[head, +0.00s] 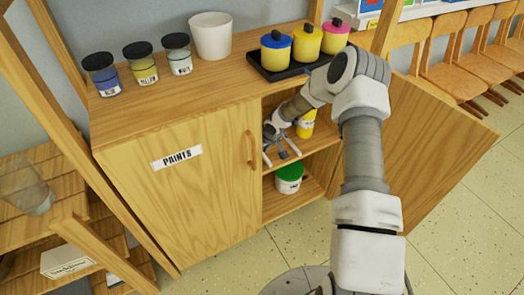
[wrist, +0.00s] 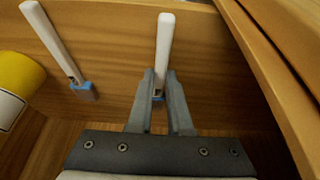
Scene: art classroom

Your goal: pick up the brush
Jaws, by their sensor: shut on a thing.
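The brush's lower end is mostly hidden between the fingers. A similar pale-handled piece (wrist: 52,36) with a blue block (wrist: 83,92) at its lower end is to the left, apart from the gripper.
A yellow container (head: 306,124) stands on the cabinet shelf, close to my gripper. A green-lidded tub (head: 289,180) is below. The open door (head: 435,150) is at right, the shut door (head: 190,205) at left. Jars, a white pot (head: 210,38) and a black tray (head: 262,69) stand on top.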

